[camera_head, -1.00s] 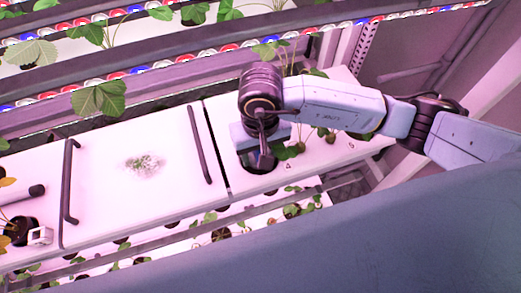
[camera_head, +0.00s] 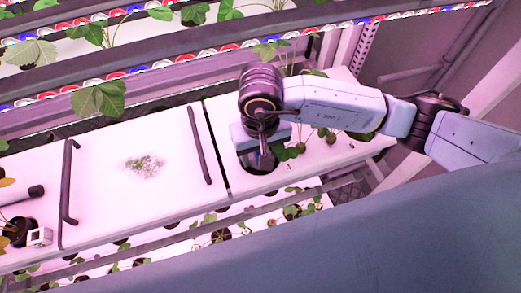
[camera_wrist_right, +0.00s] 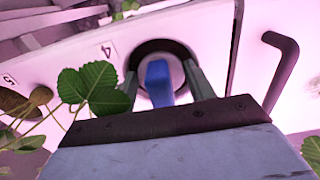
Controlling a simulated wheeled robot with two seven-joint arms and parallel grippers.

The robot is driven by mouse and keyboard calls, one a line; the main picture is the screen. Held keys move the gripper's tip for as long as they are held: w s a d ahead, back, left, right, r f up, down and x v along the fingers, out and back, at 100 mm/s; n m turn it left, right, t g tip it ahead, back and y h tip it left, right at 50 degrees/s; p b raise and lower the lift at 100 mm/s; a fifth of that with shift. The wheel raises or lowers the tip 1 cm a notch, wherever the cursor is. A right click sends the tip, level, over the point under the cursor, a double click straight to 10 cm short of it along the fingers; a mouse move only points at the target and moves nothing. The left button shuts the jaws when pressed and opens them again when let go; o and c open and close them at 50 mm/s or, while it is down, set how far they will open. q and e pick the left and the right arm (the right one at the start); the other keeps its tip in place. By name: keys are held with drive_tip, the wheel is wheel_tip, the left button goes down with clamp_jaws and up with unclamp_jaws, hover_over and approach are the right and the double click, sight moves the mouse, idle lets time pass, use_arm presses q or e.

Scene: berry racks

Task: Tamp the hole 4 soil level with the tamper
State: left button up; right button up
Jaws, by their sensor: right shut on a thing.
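The tamper (camera_wrist_right: 157,80) has a blue handle and a pale round head. In the right wrist view it stands in the dark round opening of hole 4 (camera_wrist_right: 181,47), beside the printed label "4" (camera_wrist_right: 107,50). My right gripper (camera_wrist_right: 170,84) is shut on the tamper's handle and sits over the hole. In the head view my right gripper (camera_head: 264,150) points down into the dark hole (camera_head: 260,168) in the white rack panel (camera_head: 237,180). The head and gripper hide the soil inside, so its level cannot be told. My left gripper is not in view.
Leafy plants (camera_wrist_right: 93,88) grow beside hole 4, close to my right gripper. A dark bar handle (camera_head: 200,146) stands on the neighbouring white panel (camera_head: 110,190), which bears a pale crumbly patch (camera_head: 143,165). A small white cube (camera_head: 39,237) lies at the far left.

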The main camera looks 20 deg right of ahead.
drive_tip(key=shift+r+p, duration=1.25)
drive_tip(key=shift+r, duration=2.15)
